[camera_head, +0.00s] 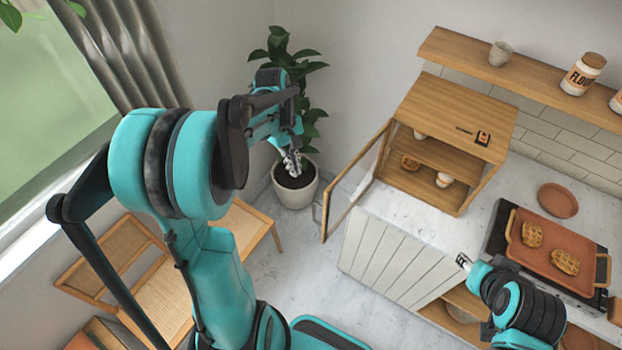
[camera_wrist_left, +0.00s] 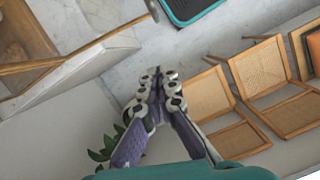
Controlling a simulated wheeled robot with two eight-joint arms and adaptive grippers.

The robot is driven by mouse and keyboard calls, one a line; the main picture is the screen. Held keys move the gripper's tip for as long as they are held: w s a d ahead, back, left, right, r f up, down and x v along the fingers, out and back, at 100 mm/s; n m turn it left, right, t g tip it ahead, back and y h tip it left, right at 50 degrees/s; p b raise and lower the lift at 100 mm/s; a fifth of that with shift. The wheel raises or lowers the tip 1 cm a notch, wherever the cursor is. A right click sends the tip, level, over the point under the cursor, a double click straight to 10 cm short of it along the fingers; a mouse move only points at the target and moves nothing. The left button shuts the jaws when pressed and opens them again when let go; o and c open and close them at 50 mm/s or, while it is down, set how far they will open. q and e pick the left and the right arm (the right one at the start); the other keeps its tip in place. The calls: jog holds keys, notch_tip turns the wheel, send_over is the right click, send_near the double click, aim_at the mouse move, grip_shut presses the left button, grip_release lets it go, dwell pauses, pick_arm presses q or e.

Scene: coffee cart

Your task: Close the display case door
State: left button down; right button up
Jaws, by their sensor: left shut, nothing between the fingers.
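The wooden display case (camera_head: 452,110) stands on the marble counter at the back. Its door (camera_head: 328,222), a wood frame with a clear pane, is hinged at the case's left side and stands wide open, its free edge out past the counter's left end. My left gripper (camera_head: 292,163) is left of the door, apart from it, in front of the potted plant. In the left wrist view its fingers (camera_wrist_left: 157,84) are together and empty, above the floor. My right gripper (camera_head: 463,261) is low at the counter's front; its fingers are too small to read.
Cups and pastry sit inside the case. A tan tray (camera_head: 558,258) with waffles lies on the griddle at right, near a brown plate (camera_head: 557,200). The potted plant (camera_head: 295,187) stands in the corner. Wooden chairs (camera_head: 158,290) are at lower left. Floor between them is clear.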

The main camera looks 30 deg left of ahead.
pick_arm(q)
jog(key=s+d+f, duration=0.2)
jog(key=d+f, duration=0.4)
jog(key=f, duration=0.3)
jog(key=shift+s+f, duration=0.15)
jog(key=shift+s, duration=0.25)
